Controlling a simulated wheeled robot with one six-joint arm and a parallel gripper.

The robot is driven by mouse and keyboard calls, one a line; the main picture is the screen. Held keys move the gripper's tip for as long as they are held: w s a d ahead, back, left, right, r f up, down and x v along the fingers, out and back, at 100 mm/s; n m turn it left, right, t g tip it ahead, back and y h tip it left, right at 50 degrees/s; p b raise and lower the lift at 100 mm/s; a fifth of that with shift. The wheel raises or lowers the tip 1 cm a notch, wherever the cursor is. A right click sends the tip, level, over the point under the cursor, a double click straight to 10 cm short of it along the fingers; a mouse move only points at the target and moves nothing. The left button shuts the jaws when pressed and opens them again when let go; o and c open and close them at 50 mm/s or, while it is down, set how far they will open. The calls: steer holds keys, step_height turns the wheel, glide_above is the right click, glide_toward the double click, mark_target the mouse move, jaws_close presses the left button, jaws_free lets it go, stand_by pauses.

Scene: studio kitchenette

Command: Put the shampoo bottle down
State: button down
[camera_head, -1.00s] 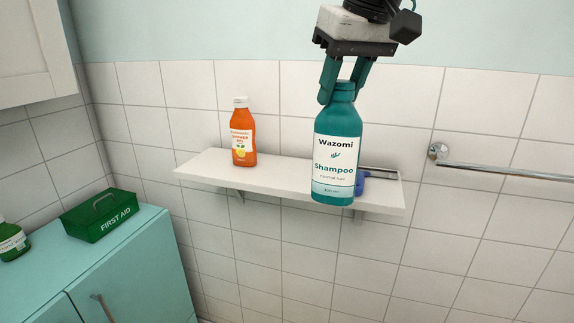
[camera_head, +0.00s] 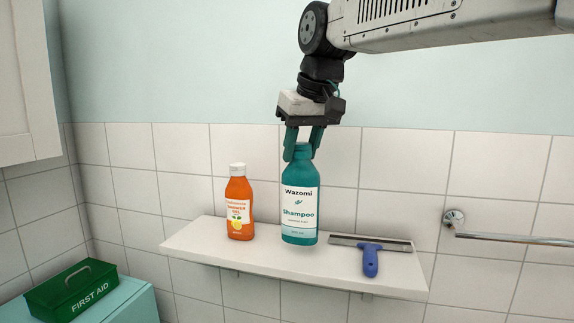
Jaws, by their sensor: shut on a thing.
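The teal shampoo bottle (camera_head: 300,207) is upright at the middle of the white wall shelf (camera_head: 240,257), between an orange shower gel bottle and a blue-handled squeegee. My gripper (camera_head: 302,149) comes from above and is shut on the bottle's neck. The bottle's base shows against the shelf top; I cannot tell whether it touches the shelf or hangs just above it. The back of the bottle and part of its neck are hidden.
The orange shower gel bottle (camera_head: 238,203) stands left of the shampoo. The squeegee (camera_head: 371,257) lies to its right, its handle toward the shelf's front edge. A towel rail (camera_head: 510,238) is at right. A green first aid box (camera_head: 75,290) sits on a turquoise cabinet (camera_head: 135,303) at lower left.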

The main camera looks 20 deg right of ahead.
steer(key=w+f, duration=0.4)
steer(key=w, duration=0.2)
steer(key=shift+w+a, duration=0.15)
steer(key=shift+a, duration=0.1)
steer(key=c, duration=0.9)
jaws_free()
steer(key=shift+f, duration=0.15)
